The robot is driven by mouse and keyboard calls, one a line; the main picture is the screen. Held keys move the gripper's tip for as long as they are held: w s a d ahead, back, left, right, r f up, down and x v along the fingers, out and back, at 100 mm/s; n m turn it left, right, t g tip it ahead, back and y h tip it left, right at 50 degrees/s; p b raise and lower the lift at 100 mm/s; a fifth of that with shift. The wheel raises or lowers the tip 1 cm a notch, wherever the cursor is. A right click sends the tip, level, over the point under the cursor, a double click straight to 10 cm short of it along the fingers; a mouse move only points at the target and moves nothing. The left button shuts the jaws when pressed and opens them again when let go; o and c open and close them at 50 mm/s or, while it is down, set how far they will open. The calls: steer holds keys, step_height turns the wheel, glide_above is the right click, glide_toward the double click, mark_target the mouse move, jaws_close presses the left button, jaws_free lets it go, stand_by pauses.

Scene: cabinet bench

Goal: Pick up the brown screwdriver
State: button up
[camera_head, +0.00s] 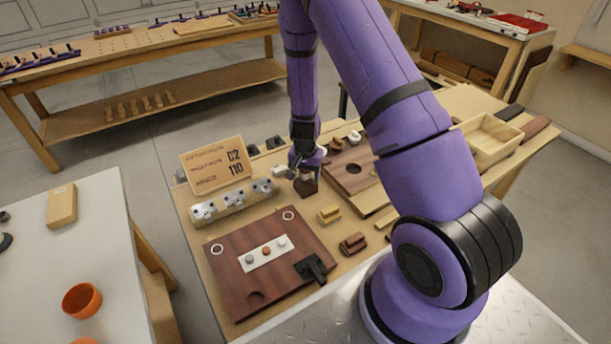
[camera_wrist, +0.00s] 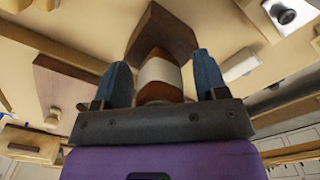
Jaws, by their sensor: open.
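My gripper (camera_head: 306,160) is low over the middle of the bench, just above a dark brown block (camera_head: 306,187). In the wrist view, the two blue-grey fingers of my gripper (camera_wrist: 163,82) are apart, one on each side of a brown piece with a cream band (camera_wrist: 159,73). Behind that piece is the brown block (camera_wrist: 162,32). The banded piece may be the brown screwdriver's handle, but no shaft or tip shows, so I cannot tell. It is mostly hidden by the gripper in the head view. I cannot tell whether either finger touches it.
A dark board (camera_head: 222,270) lies at the front left, beside a metal fixture (camera_head: 232,203) and a lettered sign (camera_head: 215,165). A yellow block (camera_head: 329,214) and a brown block (camera_head: 353,243) stand close by. A wooden tray (camera_head: 487,143) is at the right, beyond my arm.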

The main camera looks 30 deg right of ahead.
steer(key=c, duration=0.9)
steer(key=shift+r, duration=0.85)
step_height(320, 180, up, 2)
steer(key=shift+r, duration=0.1)
steer(key=s+a, duration=0.2)
steer(key=s, duration=0.2)
steer(key=s+a, duration=0.3)
steer(key=s, duration=0.2)
steer(key=s+a+r, duration=0.1)
steer(key=s+a, duration=0.2)
steer(key=s, duration=0.2)
steer(key=shift+r, duration=0.1)
